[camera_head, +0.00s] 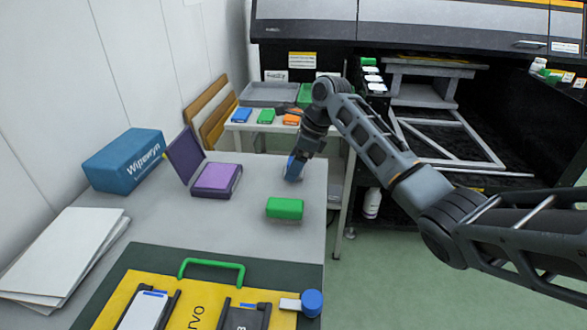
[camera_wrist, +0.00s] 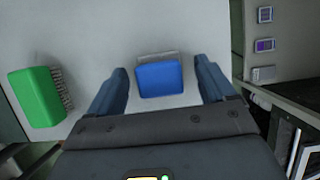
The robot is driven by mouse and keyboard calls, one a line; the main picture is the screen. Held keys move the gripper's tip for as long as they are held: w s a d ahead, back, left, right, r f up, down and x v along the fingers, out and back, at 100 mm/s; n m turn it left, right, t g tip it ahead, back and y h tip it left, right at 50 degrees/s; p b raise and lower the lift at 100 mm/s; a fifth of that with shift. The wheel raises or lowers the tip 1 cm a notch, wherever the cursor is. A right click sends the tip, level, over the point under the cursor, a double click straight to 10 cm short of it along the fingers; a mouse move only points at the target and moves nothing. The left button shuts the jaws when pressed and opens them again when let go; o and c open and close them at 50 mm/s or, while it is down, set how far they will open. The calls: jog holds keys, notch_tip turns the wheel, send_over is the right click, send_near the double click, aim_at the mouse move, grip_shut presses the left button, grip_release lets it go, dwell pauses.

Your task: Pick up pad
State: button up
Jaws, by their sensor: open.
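A blue block (camera_wrist: 160,80) with a pale grey edge lies on the grey table between my two fingers in the wrist view. It also shows under my gripper in the head view (camera_head: 293,170), partly hidden. My gripper (camera_head: 297,157) is open and points down over it; in the wrist view the fingers (camera_wrist: 160,66) stand to either side with gaps. A purple pad-like case (camera_head: 216,178) with its lid raised lies further left on the table. I cannot tell which of these is the pad.
A green block (camera_head: 285,208) lies nearby, showing a bristly grey side in the wrist view (camera_wrist: 38,97). A blue box (camera_head: 123,160), white sheets (camera_head: 62,255) and a yellow tray (camera_head: 112,290) are left and in front. A dark machine (camera_head: 420,28) stands behind.

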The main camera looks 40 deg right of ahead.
jog(key=shift+w+a+f, duration=0.1)
jog(key=shift+w+f, duration=0.05)
jog(key=shift+f, duration=0.25)
jog(key=c, duration=1.1)
jog(key=shift+r, duration=0.1)
jog(key=shift+r, duration=0.55)
notch_tip(320, 180, up, 3)
jog(key=s+d+r, duration=0.4)
jog(key=s+d, duration=0.1)
jog(key=s+d+r+p, duration=0.1)
jog(key=s+d+r, duration=0.1)
jog(key=s+d, duration=0.1)
jog(key=shift+s+d+r, duration=0.1)
jog(key=shift+s+r, duration=0.1)
jog(key=shift+r, duration=0.2)
